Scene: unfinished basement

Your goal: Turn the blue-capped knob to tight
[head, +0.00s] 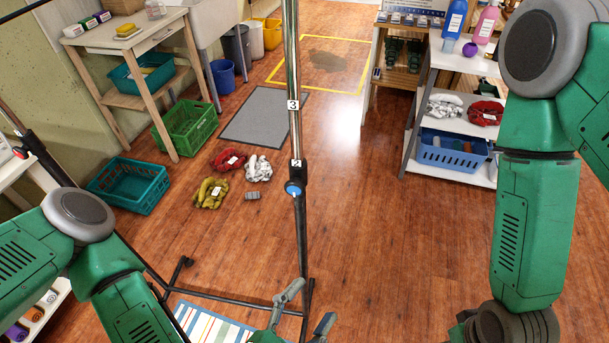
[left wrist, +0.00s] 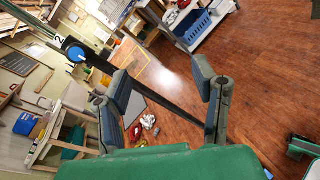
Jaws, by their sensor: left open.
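The blue-capped knob (head: 293,188) sits on a black collar on an upright metal pole (head: 293,70), just below a small tag marked 2. It also shows at the upper left of the left wrist view (left wrist: 76,54), beside the same tag. My left gripper (head: 306,309) is at the bottom of the head view, below the knob and apart from it. In the left wrist view its two fingers (left wrist: 160,78) are spread with nothing between them. The knob lies outside the fingers, up and to the left. My right gripper is not in view; only my right arm shows.
The pole stands on a black floor frame (head: 240,307) beside a striped mat (head: 215,325). A shelf with a blue basket (head: 452,150) stands right. Floor between is clear.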

